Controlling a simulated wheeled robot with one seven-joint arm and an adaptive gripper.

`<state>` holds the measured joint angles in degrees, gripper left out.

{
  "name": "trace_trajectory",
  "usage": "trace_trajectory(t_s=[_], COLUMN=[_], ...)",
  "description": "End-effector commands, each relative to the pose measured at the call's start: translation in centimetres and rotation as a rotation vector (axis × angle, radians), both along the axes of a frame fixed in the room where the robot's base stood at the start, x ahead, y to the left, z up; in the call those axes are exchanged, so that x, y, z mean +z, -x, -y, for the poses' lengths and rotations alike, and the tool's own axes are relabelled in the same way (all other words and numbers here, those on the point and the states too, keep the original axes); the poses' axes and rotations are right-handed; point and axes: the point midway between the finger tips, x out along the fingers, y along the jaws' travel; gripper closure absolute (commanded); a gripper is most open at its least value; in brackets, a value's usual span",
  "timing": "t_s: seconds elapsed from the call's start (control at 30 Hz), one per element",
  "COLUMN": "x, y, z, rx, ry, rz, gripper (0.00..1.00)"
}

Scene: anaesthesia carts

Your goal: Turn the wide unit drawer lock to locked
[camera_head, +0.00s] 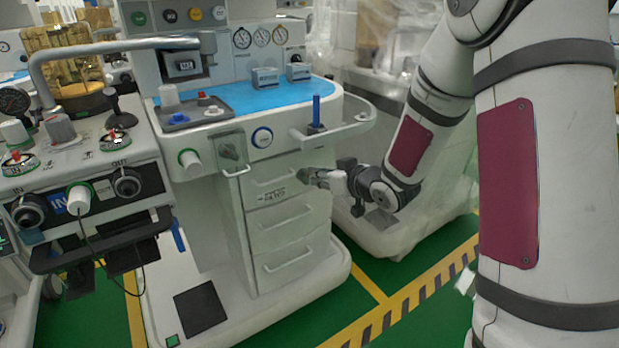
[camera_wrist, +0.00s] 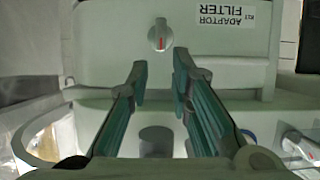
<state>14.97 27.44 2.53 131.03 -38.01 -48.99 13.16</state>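The drawer lock (camera_wrist: 160,35) is a small round pale knob with an upright grip and a red mark on its lower half in the wrist view. It sits on a pale drawer front beside an upside-down "ADAPTOR FILTER" label (camera_wrist: 232,15). My gripper (camera_wrist: 158,78) is open and empty, its two green-grey fingers apart. The knob shows beyond and between the fingertips, with no visible contact. In the head view my gripper (camera_head: 306,176) is at the right side of the top drawer of the wide unit (camera_head: 225,235); the lock cannot be made out there.
Drawers with handles (camera_head: 285,218) lie below the label. A rail and tray with a blue post (camera_head: 316,110) overhang above my gripper. Another machine (camera_head: 95,150) stands at the left, and a plastic-covered unit (camera_head: 440,215) stands behind my arm.

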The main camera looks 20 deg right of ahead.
Motion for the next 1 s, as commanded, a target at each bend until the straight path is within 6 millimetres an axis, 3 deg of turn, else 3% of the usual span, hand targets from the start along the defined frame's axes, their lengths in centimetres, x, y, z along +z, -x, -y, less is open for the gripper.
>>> trace_trajectory(t_s=[0.1,0.33,0.77,0.9,1.0], x=[-1.2,-2.2,-2.5,-2.5,-2.5], y=[-2.1,-4.9,-5.9,-5.9,-5.8], z=[-0.8,-1.6,-1.9,-1.9,-1.9], rx=[0.002,0.001,-0.001,-0.001,-0.001], ry=[0.000,0.001,0.000,0.000,0.000], rz=[0.001,0.000,0.000,0.000,0.000], gripper=[0.80,0.80,0.80,1.00,1.00])
